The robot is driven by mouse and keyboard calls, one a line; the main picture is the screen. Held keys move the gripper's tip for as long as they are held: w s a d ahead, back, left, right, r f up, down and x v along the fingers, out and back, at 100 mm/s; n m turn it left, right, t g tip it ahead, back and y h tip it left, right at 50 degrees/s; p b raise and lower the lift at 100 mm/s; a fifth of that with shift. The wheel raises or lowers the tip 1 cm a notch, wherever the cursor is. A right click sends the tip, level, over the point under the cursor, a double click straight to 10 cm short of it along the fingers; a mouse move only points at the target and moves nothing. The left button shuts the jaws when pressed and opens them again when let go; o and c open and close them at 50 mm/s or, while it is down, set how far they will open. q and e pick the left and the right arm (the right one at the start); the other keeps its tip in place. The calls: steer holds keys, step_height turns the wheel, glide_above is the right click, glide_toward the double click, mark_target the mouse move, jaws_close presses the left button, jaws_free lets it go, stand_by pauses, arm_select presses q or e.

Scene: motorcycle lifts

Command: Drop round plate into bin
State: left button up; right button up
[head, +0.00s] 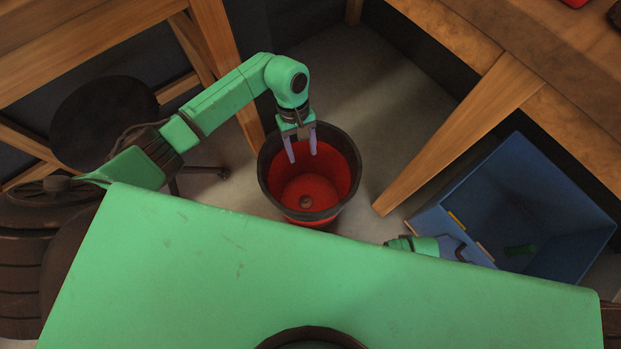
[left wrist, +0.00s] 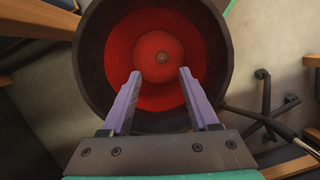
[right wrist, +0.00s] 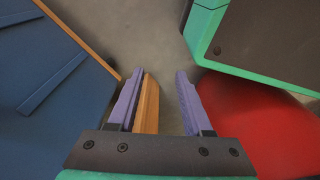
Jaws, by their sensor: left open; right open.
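The bin (head: 350,153) is a round bucket with a dark rim and a red inside, standing on the floor. At its bottom a round red disc (head: 290,190) shows with a small brown knob or hole in its middle. I cannot tell whether this disc is the round plate or the bin's floor. It also shows in the left wrist view (left wrist: 140,57). My left gripper (head: 302,156) is open and empty, with its fingers pointing down over the bin's opening. My right gripper (right wrist: 160,73) is open and empty; in the head view it is mostly hidden behind my green body.
A dark stool (head: 103,115) is at the left. Grey floor (head: 375,90) is free behind the bin.

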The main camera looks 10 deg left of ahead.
arm_select(q)
steer(key=v, duration=1.4)
steer(key=shift+p, duration=0.4)
arm_select(e)
steer(key=shift+s+d+f, duration=0.2)
steer(key=shift+s+f, duration=0.4)
steer(key=shift+s, duration=0.1)
steer(key=shift+s, duration=0.1)
